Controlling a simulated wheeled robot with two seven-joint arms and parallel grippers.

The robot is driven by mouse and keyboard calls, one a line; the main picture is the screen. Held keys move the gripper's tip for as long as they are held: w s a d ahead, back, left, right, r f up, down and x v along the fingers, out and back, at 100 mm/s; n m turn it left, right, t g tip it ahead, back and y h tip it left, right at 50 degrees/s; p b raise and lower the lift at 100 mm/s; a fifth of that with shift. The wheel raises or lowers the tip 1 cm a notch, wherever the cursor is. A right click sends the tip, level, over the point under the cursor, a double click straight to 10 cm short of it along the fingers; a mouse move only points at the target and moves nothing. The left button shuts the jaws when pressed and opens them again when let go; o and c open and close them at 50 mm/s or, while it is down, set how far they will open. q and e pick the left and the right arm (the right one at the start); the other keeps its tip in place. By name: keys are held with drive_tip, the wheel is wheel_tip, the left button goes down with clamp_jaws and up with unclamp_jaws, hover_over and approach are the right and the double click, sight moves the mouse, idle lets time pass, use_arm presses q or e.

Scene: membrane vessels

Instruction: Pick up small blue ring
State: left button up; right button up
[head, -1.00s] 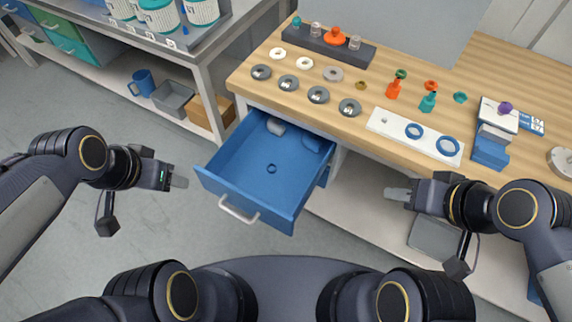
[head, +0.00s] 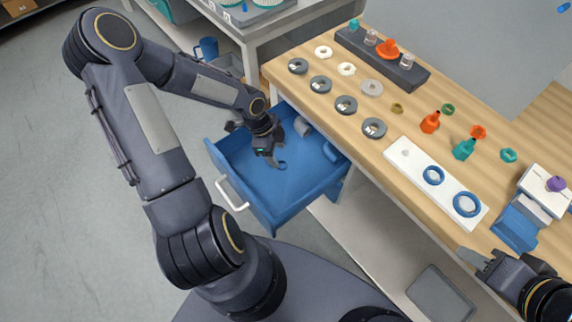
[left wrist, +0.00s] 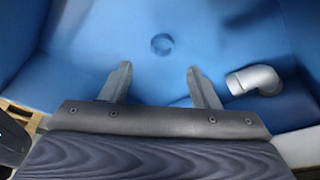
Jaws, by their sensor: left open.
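A small blue ring (left wrist: 161,44) lies flat on the floor of the open blue drawer (head: 300,200). In the head view the ring (head: 281,165) is partly hidden by my left gripper (head: 272,160). My left gripper (left wrist: 158,72) is open and empty, reaching down into the drawer. In the left wrist view the ring lies beyond the fingertips, roughly centred between them and apart from them. My right gripper (head: 468,255) is near the table's front edge at the right; its finger gap is not clear.
A grey pipe elbow (left wrist: 253,80) lies in the drawer right of the fingers. The drawer walls surround the left gripper.

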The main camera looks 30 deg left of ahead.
sight(283, 166)
use_arm(q)
drive_tip(key=x, duration=0.5)
drive_tip(key=shift+w+a+f, duration=0.1)
drive_tip(key=shift+a+f, duration=0.15)
drive_tip(key=shift+a, duration=0.1)
drive_tip(key=shift+c, duration=0.2)
drive_tip(key=c, duration=1)
